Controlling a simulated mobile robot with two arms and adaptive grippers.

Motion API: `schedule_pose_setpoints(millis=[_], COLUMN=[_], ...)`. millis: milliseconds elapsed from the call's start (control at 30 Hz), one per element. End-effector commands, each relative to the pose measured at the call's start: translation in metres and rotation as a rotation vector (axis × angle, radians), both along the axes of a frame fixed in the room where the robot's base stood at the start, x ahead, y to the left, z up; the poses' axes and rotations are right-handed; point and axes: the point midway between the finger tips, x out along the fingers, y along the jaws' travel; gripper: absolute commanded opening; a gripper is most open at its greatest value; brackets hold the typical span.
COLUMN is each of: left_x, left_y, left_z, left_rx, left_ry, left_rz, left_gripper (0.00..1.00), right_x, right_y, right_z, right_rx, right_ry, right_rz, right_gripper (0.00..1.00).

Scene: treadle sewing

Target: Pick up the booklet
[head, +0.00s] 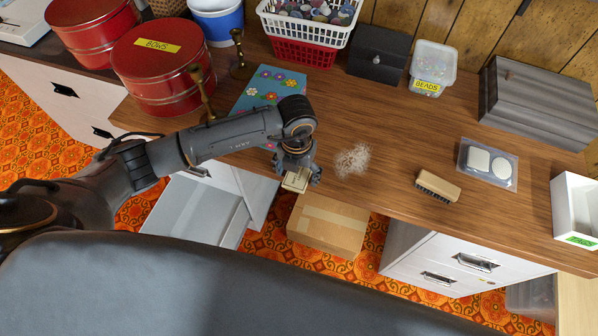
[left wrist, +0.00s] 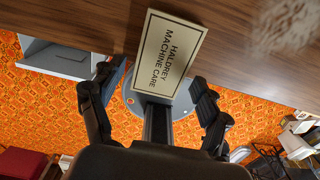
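The booklet is cream with a dark border and reads "HALDREY MACHINE CARE" in the left wrist view (left wrist: 172,50). Its upper part lies over the wooden desk top and its lower part juts past the front edge. In the head view only a small part of the booklet (head: 296,181) shows below my left gripper (head: 298,174). In the left wrist view my left gripper (left wrist: 156,84) is open, with one finger on each side of the booklet's near end. I see gaps between the fingers and the booklet. My right gripper is not in view.
Pale powder (head: 352,161) and a brush (head: 437,186) lie on the desk to the right. Brass candlestick-like objects (head: 201,92), a flowered blue booklet or box (head: 268,88) and red tins (head: 160,75) stand to the left. A cardboard box (head: 328,224) sits on the floor below.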

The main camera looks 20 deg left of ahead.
Motion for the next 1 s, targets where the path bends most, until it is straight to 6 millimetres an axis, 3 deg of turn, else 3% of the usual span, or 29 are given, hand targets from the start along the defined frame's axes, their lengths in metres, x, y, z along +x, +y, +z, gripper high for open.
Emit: schedule_pose_setpoints(millis=[33,200,667,800,1000], left_x=[0.0,0.0,0.001,0.001,-0.019], left_y=[0.0,0.0,0.0,0.0,0.033], left_z=[0.0,0.0,0.012,0.032,0.074], left_rx=[0.0,0.0,-0.001,-0.001,0.003], left_ry=[0.0,0.0,-0.003,-0.005,-0.008], left_rz=[0.0,0.0,0.001,-0.002,0.0], left_gripper=[0.59,0.24,0.24,0.24,0.24], right_x=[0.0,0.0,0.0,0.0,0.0], right_y=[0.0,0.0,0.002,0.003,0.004], right_z=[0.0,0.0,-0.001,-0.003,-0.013], right_rx=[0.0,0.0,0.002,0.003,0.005], right_ry=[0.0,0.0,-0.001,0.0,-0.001], right_rz=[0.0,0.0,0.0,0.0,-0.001], right_gripper=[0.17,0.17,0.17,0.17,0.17])
